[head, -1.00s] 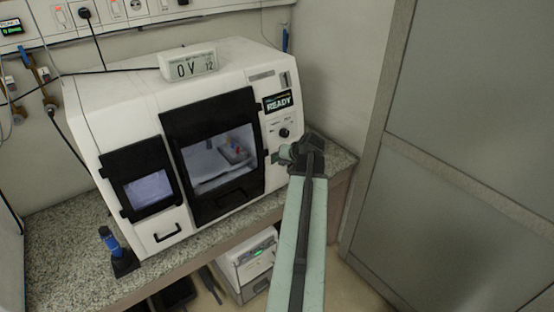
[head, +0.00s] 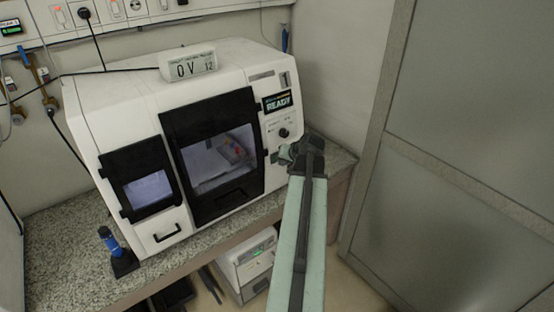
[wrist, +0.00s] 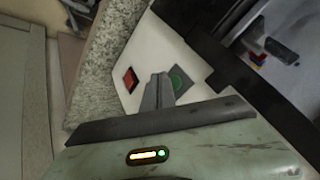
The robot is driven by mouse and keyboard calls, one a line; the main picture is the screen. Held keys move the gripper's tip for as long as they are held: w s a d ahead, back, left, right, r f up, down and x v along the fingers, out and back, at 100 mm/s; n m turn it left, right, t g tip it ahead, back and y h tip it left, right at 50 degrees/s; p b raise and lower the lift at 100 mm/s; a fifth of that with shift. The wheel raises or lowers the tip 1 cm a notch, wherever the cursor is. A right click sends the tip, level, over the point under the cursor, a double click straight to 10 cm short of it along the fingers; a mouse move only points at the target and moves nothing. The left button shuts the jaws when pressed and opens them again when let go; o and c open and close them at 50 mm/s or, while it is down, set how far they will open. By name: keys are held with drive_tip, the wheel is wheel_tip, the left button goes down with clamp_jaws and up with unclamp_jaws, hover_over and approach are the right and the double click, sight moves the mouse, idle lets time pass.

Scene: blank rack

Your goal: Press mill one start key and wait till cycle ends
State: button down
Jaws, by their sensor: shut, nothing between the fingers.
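The white mill (head: 95,115) stands on the counter, its display (head: 278,102) reading READY. In the wrist view a green round key on a dark square plate (wrist: 180,82) and a red key (wrist: 130,80) sit on the mill's white front. My gripper (head: 286,153) is at the lower right of the mill's front panel in the head view. In the wrist view its closed fingertips (wrist: 158,80) lie between the two keys, close beside the green one. I cannot tell whether they touch it. The arm hides part of the panel in the head view.
A small white display box (head: 188,65) stands on top of the mill. A blue-handled tool in a dark holder (head: 116,250) stands on the granite counter (head: 65,240) at the left. A grey door (head: 460,100) is close on the right.

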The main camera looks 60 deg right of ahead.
drive_tip(key=shift+w, duration=0.15)
drive_tip(key=shift+w+d, duration=0.15)
drive_tip(key=shift+w, duration=0.1)
